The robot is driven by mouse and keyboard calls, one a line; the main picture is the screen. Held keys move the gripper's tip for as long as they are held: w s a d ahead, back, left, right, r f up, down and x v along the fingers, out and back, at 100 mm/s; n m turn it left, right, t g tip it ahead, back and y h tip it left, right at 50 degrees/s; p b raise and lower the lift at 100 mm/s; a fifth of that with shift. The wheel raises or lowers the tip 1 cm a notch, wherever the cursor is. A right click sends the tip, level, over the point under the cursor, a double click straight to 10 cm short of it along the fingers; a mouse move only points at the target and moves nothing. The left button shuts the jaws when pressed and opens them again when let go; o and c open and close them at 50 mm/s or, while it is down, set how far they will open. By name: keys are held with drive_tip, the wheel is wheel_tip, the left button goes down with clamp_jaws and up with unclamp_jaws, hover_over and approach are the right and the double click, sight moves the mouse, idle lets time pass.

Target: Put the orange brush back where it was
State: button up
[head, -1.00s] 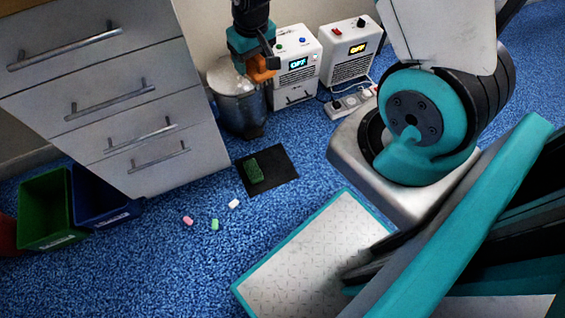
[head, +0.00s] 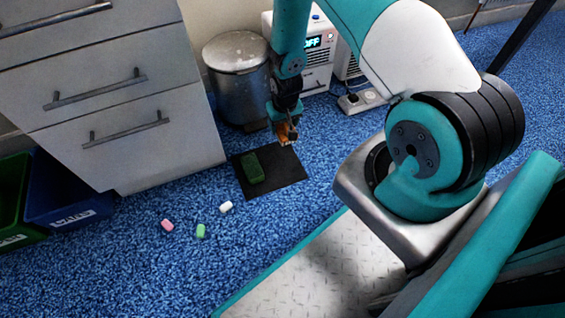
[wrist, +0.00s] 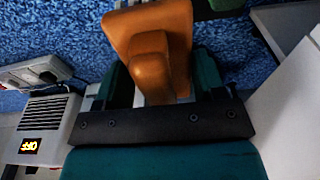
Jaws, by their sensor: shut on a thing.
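The orange brush (wrist: 150,40) fills the middle of the wrist view, held between the jaws. In the head view my gripper (head: 286,133) is shut on it, low over the back right part of a black mat (head: 286,172). Only a small bit of orange shows there. I cannot tell whether the brush touches the mat. A dark green block or brush (head: 253,168) lies on the left part of the mat, to the left of my gripper.
A metal pedal bin (head: 240,85) stands behind the mat. White boxes with displays (head: 318,50) and a power strip (head: 360,100) are at the back. Drawers (head: 120,100) stand left. Pink (head: 167,225), green (head: 201,231) and white (head: 226,207) pieces lie on the open blue carpet.

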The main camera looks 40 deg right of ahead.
wheel_tip(320, 180, down, 17)
drive_tip(key=b, duration=0.8)
drive_tip(key=shift+f+b, duration=0.15)
drive_tip(key=shift+b, duration=0.25)
drive_tip(key=shift+f, duration=0.1)
drive_tip(key=o, duration=1)
drive_tip(key=shift+c, duration=0.2)
